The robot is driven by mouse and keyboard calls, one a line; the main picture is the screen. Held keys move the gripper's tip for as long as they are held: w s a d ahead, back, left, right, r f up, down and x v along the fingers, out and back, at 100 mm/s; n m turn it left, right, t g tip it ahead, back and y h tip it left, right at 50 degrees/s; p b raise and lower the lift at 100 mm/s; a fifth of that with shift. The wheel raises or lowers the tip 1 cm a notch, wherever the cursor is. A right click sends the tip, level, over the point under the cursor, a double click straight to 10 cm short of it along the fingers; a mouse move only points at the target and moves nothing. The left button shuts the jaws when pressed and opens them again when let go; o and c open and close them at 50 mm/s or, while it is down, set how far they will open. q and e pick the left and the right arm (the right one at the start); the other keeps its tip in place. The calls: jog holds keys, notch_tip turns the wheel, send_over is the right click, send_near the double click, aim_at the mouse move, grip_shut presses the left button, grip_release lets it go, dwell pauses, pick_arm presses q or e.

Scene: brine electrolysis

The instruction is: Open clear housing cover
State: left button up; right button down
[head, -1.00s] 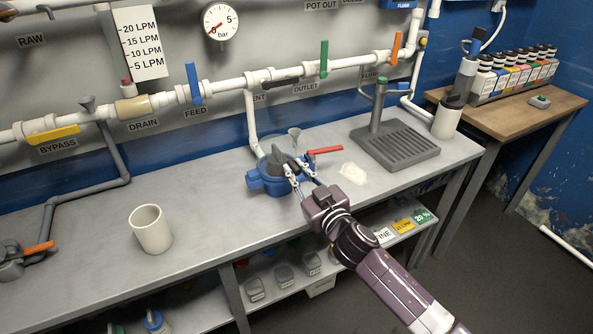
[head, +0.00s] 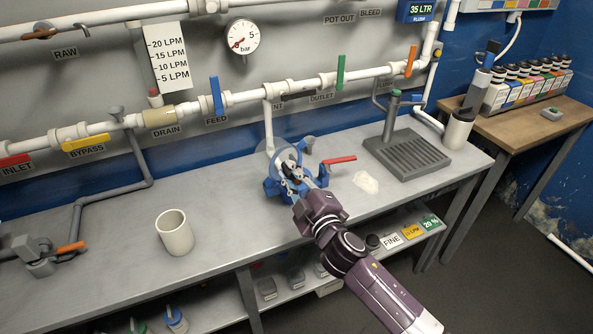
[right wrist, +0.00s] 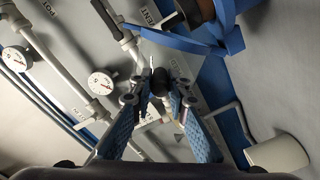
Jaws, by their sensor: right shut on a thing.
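The clear housing cover (head: 272,160) is a see-through disc with a pale rim. It stands tilted up above the blue housing (head: 272,190) on the bench in the head view. My right gripper (head: 291,172) is at the cover's front, shut on a part of it that the fingers mostly hide. In the right wrist view the blue-padded fingers (right wrist: 158,92) close in around a small dark piece, and blue parts of the housing (right wrist: 215,38) show at the top. My left gripper is not in view.
A red-handled lever (head: 338,160) sticks out right of the housing. White powder (head: 365,182) lies nearby. A grey slatted stand (head: 408,155) is further right. A white cup (head: 175,234) stands left, with clear bench between. Pipes with coloured valve levers run behind.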

aim_at(274, 166)
jog(key=a+n, duration=0.2)
jog(key=s+n, duration=0.1)
jog(key=shift+s+a+r+p, duration=0.1)
jog(key=shift+a+r+p, duration=0.2)
jog(key=shift+a, duration=0.1)
jog(key=s+a+f+n, duration=0.2)
jog(key=a+n, duration=0.4)
jog(key=n, duration=0.2)
jog(key=shift+s+f+b, duration=0.3)
jog(key=shift+s, duration=0.05)
jog(key=shift+a, duration=0.15)
jog(key=c, duration=1.8)
grip_release()
jog(key=shift+c, duration=0.2)
